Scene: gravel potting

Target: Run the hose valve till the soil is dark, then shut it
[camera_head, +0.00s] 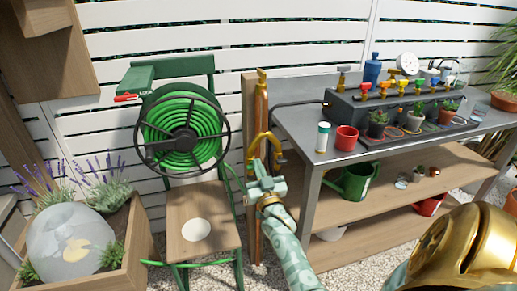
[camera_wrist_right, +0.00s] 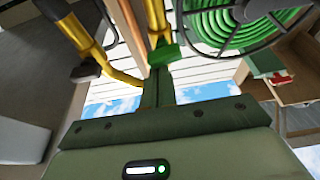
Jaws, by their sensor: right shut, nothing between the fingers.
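A copper-coloured standpipe (camera_head: 262,105) with brass fittings rises between the hose reel and the metal bench. A curved brass fitting (camera_head: 264,134) is around its middle; brass pipework (camera_wrist_right: 98,52) also shows close up in the right wrist view. My right gripper (camera_head: 263,168), pale green, is at this fitting, shut and empty; I cannot tell whether it touches it. The green hose (camera_head: 183,112) is coiled on its reel. Potted plants stand on the bench, among them a cactus pot (camera_head: 377,127); their soil is too small to judge. My left gripper is out of view.
A dark manifold (camera_head: 345,108) with several coloured valve handles lies on the bench (camera_head: 300,130). A red cup (camera_head: 346,138) stands near the front edge. A green watering can (camera_head: 356,181) is on the shelf below. A wooden planter (camera_head: 128,240) with lavender is at lower left.

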